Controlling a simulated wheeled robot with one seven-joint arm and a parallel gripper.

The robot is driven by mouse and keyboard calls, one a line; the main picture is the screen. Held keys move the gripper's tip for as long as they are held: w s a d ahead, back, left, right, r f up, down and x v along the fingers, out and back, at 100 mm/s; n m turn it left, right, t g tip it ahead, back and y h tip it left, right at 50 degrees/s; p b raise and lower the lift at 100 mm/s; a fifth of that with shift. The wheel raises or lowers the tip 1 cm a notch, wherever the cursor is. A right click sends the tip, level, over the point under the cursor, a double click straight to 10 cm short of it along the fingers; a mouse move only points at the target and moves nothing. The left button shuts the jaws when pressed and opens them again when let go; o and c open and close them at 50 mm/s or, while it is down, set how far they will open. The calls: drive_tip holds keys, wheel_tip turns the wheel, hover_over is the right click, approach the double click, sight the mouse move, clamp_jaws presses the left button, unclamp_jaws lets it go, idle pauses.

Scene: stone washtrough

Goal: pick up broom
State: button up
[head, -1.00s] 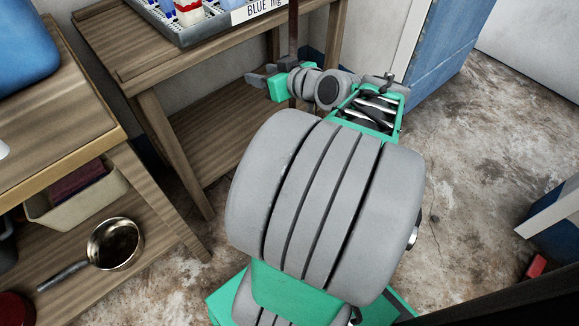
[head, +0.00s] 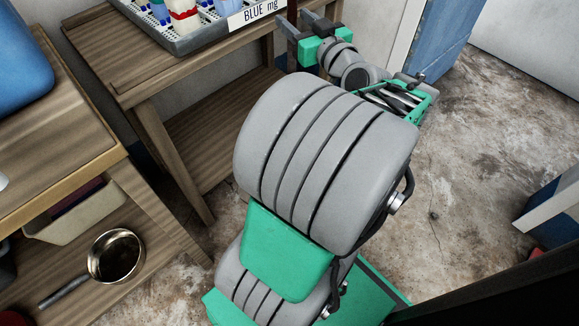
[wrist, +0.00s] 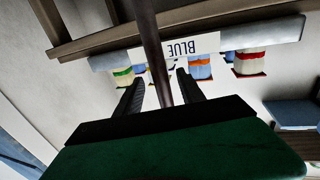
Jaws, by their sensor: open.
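The broom shows as a thin dark brown handle (wrist: 150,40) that runs up the middle of the wrist view; its head is not in view. In the head view a short stretch of the handle (head: 292,12) shows at the top edge beside the table. My gripper (head: 302,24) is at the handle, its fingers pointing up and to the left. In the wrist view my gripper (wrist: 160,88) is open, with the handle passing between its two fingers. I cannot tell whether either finger touches it.
A wooden table (head: 150,88) beside the gripper carries a grey tray (head: 205,38) of bottles labelled BLUE. A lower wooden bench at left holds a saucepan (head: 117,255) and a beige bin (head: 75,222). A blue door (head: 445,30) stands behind.

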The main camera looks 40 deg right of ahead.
drive_tip(key=x, duration=0.4)
drive_tip(key=shift+w+b, duration=0.3)
drive_tip(key=shift+b, duration=0.05)
drive_tip(key=shift+r, duration=0.1)
clamp_jaws()
drive_tip(key=shift+r, duration=0.1)
